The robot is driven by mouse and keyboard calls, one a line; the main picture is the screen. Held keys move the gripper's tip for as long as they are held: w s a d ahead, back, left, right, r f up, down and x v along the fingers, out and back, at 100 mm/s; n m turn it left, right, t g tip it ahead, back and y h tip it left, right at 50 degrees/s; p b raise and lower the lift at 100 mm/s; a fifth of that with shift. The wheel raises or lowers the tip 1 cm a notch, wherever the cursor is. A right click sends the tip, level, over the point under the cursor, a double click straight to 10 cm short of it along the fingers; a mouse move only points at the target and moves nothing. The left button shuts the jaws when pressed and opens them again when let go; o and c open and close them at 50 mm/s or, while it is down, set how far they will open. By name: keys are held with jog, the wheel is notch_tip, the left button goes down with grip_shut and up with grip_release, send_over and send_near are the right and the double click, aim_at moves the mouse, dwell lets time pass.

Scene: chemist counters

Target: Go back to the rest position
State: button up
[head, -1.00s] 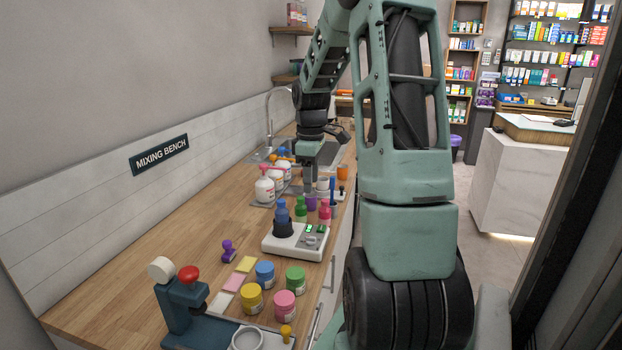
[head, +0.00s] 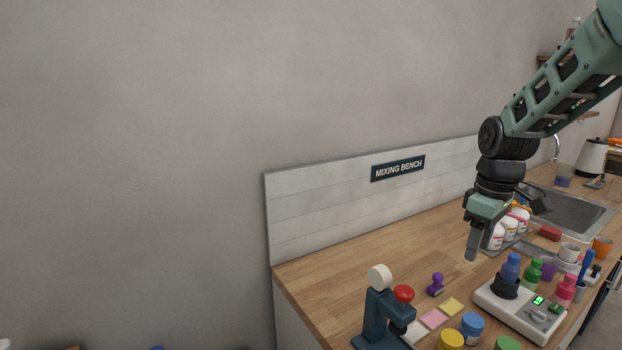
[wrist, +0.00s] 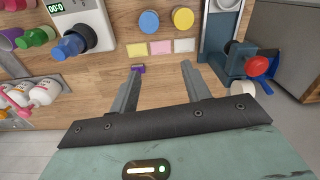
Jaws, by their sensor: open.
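My gripper (head: 473,246) hangs over the wooden mixing bench (head: 350,262), pointing down and held above the surface. In the wrist view my gripper (wrist: 161,80) has its two fingers well apart with nothing between them. A purple stamp (head: 436,285) stands on the bench below and to the left of it in the head view; in the wrist view the purple stamp (wrist: 138,69) shows beyond the left finger. My arm reaches in from the upper right of the head view.
A white mixer (head: 518,311) holding a blue bottle (head: 511,268) stands at right. Pump bottles (head: 497,236) and a sink (head: 570,208) lie behind. A dark blue press (head: 378,318) with a red knob stands at the front. The bench's middle is clear.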

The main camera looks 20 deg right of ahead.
jog(key=s+a+n, duration=0.1)
jog(key=s+a, duration=0.2)
jog(key=a, duration=0.8)
jog(key=s+a+n, duration=0.1)
jog(key=s+a, duration=0.2)
jog(key=a, duration=0.7)
jog(key=s+a+f+n, duration=0.1)
jog(key=s+a, duration=0.9)
jog(key=s, duration=0.4)
jog(key=shift+a+f, duration=0.35)
jog(key=shift+a, duration=0.05)
